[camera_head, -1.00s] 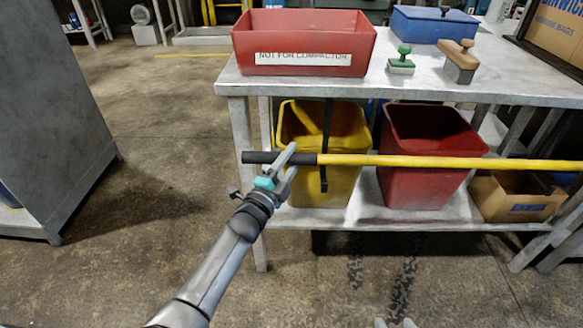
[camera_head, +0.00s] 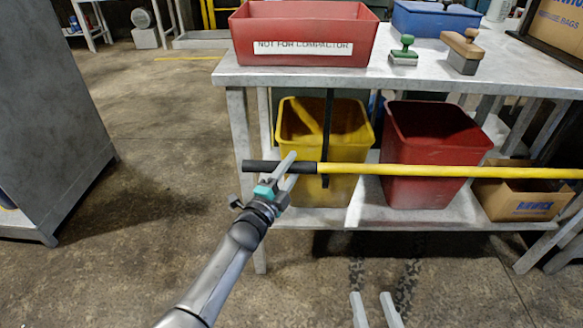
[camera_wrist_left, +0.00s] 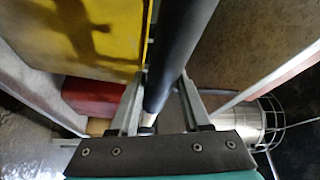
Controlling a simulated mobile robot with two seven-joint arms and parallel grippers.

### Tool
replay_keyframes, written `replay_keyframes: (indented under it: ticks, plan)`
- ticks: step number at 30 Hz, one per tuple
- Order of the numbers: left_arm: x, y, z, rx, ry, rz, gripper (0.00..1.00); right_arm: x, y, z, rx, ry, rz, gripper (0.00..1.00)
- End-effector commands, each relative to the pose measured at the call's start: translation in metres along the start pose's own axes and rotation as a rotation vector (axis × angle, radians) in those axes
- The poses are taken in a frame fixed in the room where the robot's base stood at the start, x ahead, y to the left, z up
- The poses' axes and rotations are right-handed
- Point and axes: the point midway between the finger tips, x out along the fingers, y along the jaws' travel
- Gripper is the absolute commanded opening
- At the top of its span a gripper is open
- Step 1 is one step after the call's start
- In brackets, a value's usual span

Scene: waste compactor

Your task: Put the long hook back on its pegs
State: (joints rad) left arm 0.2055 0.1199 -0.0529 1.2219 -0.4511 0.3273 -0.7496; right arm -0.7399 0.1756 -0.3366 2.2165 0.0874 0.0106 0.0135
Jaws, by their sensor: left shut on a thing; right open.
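The long hook is a yellow pole (camera_head: 440,171) with a black grip at its left end. It lies level across the front of the table, and its right end runs out of the head view. My left gripper (camera_head: 284,172) is shut on the black grip. In the left wrist view the black grip (camera_wrist_left: 180,50) passes between the fingers of my left gripper (camera_wrist_left: 160,105). My right gripper (camera_head: 375,298) shows only its two fingertips at the bottom edge, apart and empty. I cannot make out the pegs.
A metal table (camera_head: 400,78) bears a red bin (camera_head: 300,25) labelled "NOT FOR COMPACTOR", a blue box (camera_head: 432,20) and two stamps. Its lower shelf holds a yellow bin (camera_head: 345,148), a red bin (camera_head: 425,150) and a cardboard box (camera_head: 520,200). A grey cabinet (camera_head: 50,120) stands left. Floor between is clear.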

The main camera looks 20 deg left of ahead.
Motion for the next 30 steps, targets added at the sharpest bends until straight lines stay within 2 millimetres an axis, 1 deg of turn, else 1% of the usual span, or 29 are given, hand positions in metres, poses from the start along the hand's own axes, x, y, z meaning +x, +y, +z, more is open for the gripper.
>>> replay_keyframes:
  ticks: [6,13,14,21,23,30]
  plan:
    - [0.001,-0.0009,-0.0004,-0.01,0.002,-0.009,0.0,-0.002,-0.0024,-0.0017,0.009,0.035,-0.005,0.5]
    - [0.001,-0.001,-0.0004,-0.011,0.002,-0.009,0.0,-0.002,-0.0025,-0.0023,0.009,0.037,-0.006,0.5]
    - [0.001,-0.001,-0.0004,-0.011,0.002,-0.009,0.5,-0.002,-0.0025,-0.0022,0.009,0.037,-0.005,0.5]
    - [0.0006,0.0003,-0.0001,-0.005,0.002,-0.005,0.77,-0.0019,-0.0024,-0.002,0.009,0.036,-0.005,0.5]
    - [0.0004,0.0007,0.0,-0.004,0.001,-0.004,0.82,-0.0019,-0.0024,-0.0019,0.008,0.035,-0.005,0.5]
    - [-0.0013,0.0044,0.0015,0.008,-0.002,0.006,0.82,-0.0019,-0.0024,-0.0018,0.008,0.034,-0.005,0.5]
